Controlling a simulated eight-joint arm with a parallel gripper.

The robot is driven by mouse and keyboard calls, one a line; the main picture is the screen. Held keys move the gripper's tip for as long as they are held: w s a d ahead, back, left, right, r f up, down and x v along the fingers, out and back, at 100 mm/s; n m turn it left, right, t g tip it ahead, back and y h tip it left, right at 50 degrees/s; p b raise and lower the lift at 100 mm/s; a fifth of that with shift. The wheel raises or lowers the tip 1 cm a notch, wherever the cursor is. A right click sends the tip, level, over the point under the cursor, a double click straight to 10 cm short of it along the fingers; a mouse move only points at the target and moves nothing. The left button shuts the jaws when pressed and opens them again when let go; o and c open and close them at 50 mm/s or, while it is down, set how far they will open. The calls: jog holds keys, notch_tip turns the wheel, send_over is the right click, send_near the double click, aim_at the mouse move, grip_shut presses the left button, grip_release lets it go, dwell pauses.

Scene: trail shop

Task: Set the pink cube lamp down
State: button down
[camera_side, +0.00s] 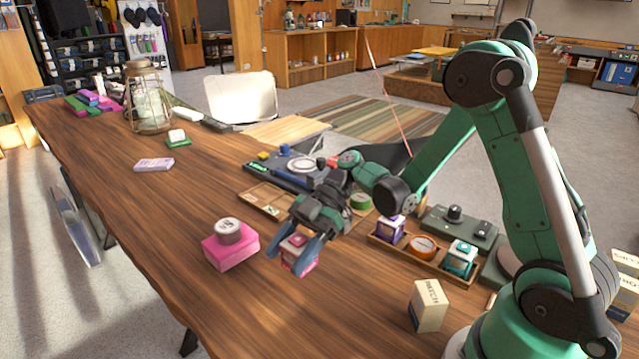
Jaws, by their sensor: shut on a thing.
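The pink cube lamp (299,258) is a small pink block with a pale top part. My gripper (290,250) points down and is shut on it, with a dark finger at its left and another at its upper right. The lamp is at or just above the wooden table (190,220); I cannot tell whether it touches. Part of it is hidden by the fingers.
A pink box (231,251) with a round tin (228,231) on top stands left of the gripper. A wooden tray (418,262) with small items lies to the right, and a patch box (428,305) stands in front of it. Bare table lies in front of the lamp.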

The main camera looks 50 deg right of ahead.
jog(key=shift+f, duration=3.1)
jog(key=shift+c, duration=1.1)
grip_release()
